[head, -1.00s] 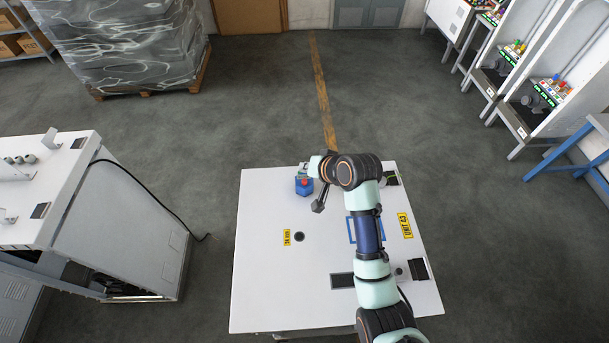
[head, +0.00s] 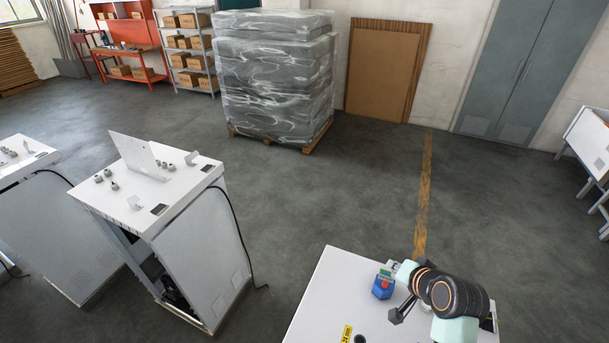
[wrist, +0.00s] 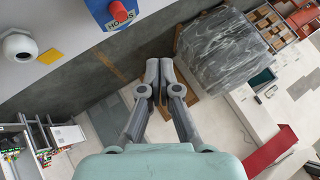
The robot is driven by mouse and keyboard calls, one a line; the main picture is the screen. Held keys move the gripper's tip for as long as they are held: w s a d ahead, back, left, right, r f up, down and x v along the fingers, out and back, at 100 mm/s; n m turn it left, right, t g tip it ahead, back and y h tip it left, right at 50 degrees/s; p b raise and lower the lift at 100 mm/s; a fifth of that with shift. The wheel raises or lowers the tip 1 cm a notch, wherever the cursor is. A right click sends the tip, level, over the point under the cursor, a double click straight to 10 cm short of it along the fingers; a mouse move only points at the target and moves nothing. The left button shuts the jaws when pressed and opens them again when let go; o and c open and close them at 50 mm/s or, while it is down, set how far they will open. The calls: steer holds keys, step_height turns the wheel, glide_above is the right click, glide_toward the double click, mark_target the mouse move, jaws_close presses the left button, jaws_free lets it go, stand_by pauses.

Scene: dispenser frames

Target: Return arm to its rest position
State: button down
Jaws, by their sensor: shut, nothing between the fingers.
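My arm (head: 455,300) shows at the lower right of the head view, bent over a white-topped table (head: 325,300). My gripper (head: 397,316) hangs to the left of the dark wrist joint, close to the table. In the wrist view my gripper (wrist: 160,72) has its two grey fingers together with nothing between them. A blue box with a red button (head: 383,286) sits on the table just behind and left of the gripper. The box also shows at the top of the wrist view (wrist: 108,8). The lower part of the arm is cut off by the frame.
White cabinets (head: 190,235) with small fittings on top stand to the left of the table. A wrapped pallet load (head: 275,80) stands at the back, beside a brown panel (head: 388,70). Grey floor (head: 330,195) between them is clear.

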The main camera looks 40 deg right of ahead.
steer(key=w+a+r+n+t+y, duration=0.1)
steer(key=w+a+r+n, duration=0.15)
steer(key=a, duration=0.55)
steer(key=w+a+r+n, duration=0.1)
steer(key=w+a+n, duration=0.25)
steer(key=a, duration=0.45)
steer(key=w+a+r+n+t+y, duration=0.15)
steer(key=w+a, duration=0.25)
steer(key=a, duration=0.5)
steer(key=s+a+r+n+t+y, duration=0.1)
steer(key=s+a+r+n, duration=0.1)
steer(key=a, duration=0.7)
steer(key=s+a+r+n+t, duration=0.1)
steer(key=a+r+n, duration=0.3)
steer(key=a, duration=0.6)
steer(key=shift+s+a+r+n+y, duration=0.2)
steer(key=shift+s+r+n+y, duration=0.2)
steer(key=shift+s, duration=0.45)
steer(key=shift+f, duration=0.1)
